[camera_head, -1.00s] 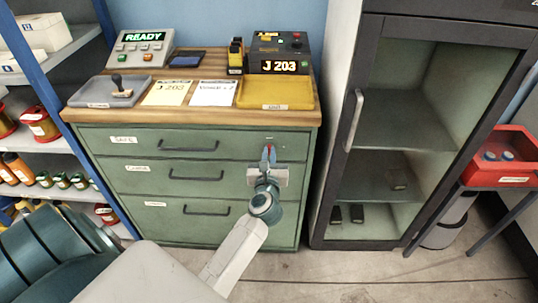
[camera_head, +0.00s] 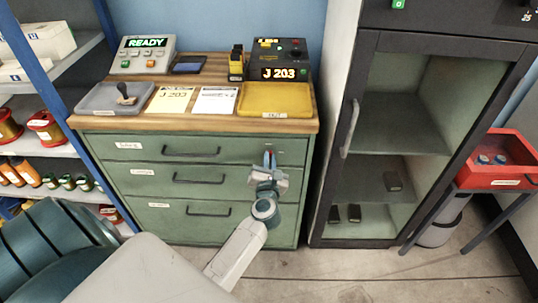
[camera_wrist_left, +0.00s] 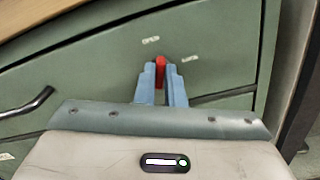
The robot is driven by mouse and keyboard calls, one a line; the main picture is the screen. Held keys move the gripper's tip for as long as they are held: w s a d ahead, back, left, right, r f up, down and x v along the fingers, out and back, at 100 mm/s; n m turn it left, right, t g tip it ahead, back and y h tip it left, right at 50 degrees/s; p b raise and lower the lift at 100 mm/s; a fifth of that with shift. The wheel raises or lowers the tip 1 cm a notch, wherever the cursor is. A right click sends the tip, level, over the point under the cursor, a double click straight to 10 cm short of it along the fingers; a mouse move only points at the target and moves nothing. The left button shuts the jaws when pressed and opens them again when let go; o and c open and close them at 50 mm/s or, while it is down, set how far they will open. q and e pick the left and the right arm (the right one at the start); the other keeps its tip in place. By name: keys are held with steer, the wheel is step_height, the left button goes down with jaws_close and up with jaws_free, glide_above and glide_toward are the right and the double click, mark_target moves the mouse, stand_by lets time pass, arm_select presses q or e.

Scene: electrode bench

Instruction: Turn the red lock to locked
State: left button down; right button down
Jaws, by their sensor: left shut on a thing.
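The red lock (camera_wrist_left: 160,72) is a small red handle on the top drawer's green front, near its right end. In the head view the gripper (camera_head: 270,160) reaches up to the drawer front from below. Two small white labels, at the lock's upper left (camera_wrist_left: 150,40) and right (camera_wrist_left: 190,59), are too blurred to read surely. My right gripper is not in view.
The green cabinet (camera_head: 150,185) has three drawers with dark handles. Its wooden top carries a grey tray (camera_head: 92,101), a yellow tray (camera_head: 295,100), cards and devices. A glass-doored cabinet (camera_head: 345,215) stands close on the right, and shelves (camera_head: 80,95) stand on the left.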

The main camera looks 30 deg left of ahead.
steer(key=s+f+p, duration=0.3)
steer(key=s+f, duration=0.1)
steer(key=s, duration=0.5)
arm_select(q)
steer(key=shift+d+f+m+p, duration=0.1)
steer(key=shift+m+p, duration=3.85)
steer(key=shift+m, duration=2.05)
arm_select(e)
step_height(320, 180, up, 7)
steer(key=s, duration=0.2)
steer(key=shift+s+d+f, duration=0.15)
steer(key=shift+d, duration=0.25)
arm_select(q)
steer(key=c, duration=1.5)
jaws_free()
